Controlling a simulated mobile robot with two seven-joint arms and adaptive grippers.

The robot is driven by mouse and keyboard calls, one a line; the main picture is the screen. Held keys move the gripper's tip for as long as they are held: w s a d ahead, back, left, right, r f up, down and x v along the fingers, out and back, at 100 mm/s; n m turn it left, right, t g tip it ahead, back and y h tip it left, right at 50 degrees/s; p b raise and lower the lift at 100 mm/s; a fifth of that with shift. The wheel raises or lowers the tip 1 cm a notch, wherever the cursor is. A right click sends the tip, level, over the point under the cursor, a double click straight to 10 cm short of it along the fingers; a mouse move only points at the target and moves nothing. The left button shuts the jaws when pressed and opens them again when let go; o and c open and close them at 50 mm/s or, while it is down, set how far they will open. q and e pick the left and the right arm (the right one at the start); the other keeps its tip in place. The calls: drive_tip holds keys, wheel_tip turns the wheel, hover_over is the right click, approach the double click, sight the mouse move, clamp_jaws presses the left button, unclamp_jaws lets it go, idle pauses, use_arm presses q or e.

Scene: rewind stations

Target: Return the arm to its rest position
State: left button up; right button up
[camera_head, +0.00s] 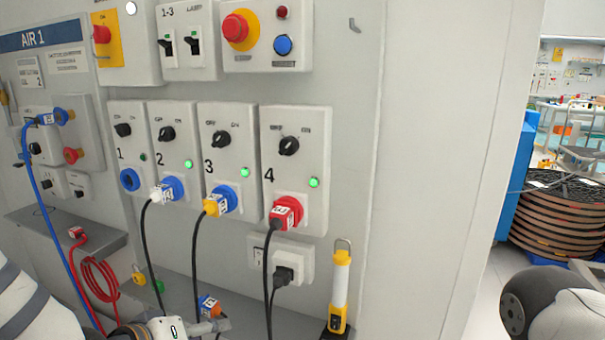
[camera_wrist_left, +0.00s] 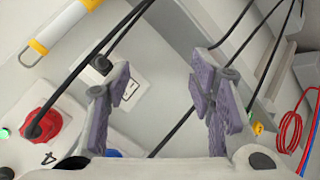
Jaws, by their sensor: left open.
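My left gripper (camera_head: 200,328) is at the bottom edge of the head view, low in front of the shelf below the numbered sockets. In the left wrist view my left gripper (camera_wrist_left: 160,88) has its two purple-padded fingers spread wide, with nothing held between them. Black cables and the grey wall pass behind the fingers. A loose blue plug with an orange end (camera_head: 208,305) is just above the gripper in the head view. I cannot tell if they touch. My right gripper is out of view.
Sockets 2 (camera_head: 172,188), 3 (camera_head: 221,200) and 4 (camera_head: 287,212) hold plugs with hanging black cables; socket 1 (camera_head: 129,180) has none. A yellow lamp (camera_head: 340,290) stands right of them. A red coiled cable (camera_head: 98,277) hangs left. The wall right of the lamp is clear.

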use_arm(q)
drive_tip(key=s+f+m+g+y, duration=0.1)
drive_tip(key=s+f+g, duration=0.4)
drive_tip(key=s+f, duration=0.75)
drive_tip(key=s+a+f+m+g+y, duration=0.1)
drive_tip(key=s+a+f+g, duration=0.1)
drive_tip(key=s, duration=1.1)
drive_tip(key=s+a+f+m+g+y, duration=0.2)
drive_tip(key=s+f+g, duration=0.2)
drive_tip(key=s, duration=1)
drive_tip(key=shift+a+g, duration=0.2)
drive_tip(key=shift+g, duration=0.1)
